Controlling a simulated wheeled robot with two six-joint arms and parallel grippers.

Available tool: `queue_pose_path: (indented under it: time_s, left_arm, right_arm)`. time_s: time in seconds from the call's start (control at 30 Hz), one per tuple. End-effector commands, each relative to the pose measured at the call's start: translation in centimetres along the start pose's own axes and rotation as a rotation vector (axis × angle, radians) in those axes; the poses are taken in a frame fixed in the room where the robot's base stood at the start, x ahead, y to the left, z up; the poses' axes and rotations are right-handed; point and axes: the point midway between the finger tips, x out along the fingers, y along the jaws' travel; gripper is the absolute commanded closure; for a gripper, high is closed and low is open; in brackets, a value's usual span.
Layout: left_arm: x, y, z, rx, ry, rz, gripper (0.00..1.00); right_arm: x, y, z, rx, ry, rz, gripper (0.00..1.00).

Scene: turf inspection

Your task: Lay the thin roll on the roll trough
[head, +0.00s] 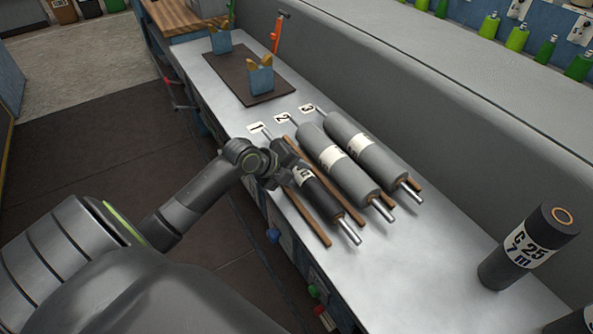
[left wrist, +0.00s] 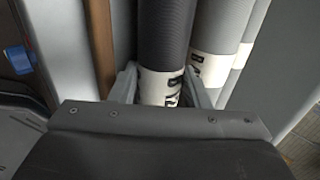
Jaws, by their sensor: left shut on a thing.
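The thin roll seems to be the dark, slimmer roll (head: 316,192) with a white label and metal shaft ends. It lies along the wooden rails (head: 302,212) by card 1, left of two grey rolls. My left gripper (head: 284,170) is shut around it near its label. In the left wrist view the fingers (left wrist: 162,88) stand on both sides of the dark roll (left wrist: 164,35). I cannot tell if it is lifted off the rails. The roll trough seems to be two blue supports with wooden V tops (head: 261,79) on a dark board (head: 238,67), empty. My right gripper is not seen.
Two grey rolls (head: 338,165) (head: 369,153) lie close beside the dark one. A dark roll labelled G 25 (head: 527,247) stands upright at the bench's right. An orange-handled tool (head: 277,34) stands behind the board. The bench (head: 425,240) between is clear.

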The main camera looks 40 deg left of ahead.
Motion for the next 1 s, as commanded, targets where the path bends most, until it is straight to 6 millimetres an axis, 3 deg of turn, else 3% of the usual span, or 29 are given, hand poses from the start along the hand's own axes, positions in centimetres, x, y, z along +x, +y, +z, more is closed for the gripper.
queue_pose_path:
  time_s: [0.17, 0.2, 0.37, 0.77, 1.0]
  left_arm:
    - [0.1, 0.2, -0.1, -0.004, 0.003, 0.003, 0.99]
    - [0.1, 0.2, -0.1, -0.004, 0.003, 0.004, 0.52]
    - [0.1, 0.3, -0.1, -0.006, 0.004, 0.007, 0.32]
    - [0.1, 0.8, -0.1, -0.012, 0.006, 0.016, 0.32]
    - [-2.6, 0.7, 0.1, -0.004, 0.0, 0.016, 0.32]
  right_arm:
    - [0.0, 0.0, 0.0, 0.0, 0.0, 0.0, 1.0]
    - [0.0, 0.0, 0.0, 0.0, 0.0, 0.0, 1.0]
    - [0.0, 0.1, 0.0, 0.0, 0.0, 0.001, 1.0]
    - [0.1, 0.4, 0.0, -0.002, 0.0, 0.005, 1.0]
    - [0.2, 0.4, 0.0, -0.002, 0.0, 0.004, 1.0]
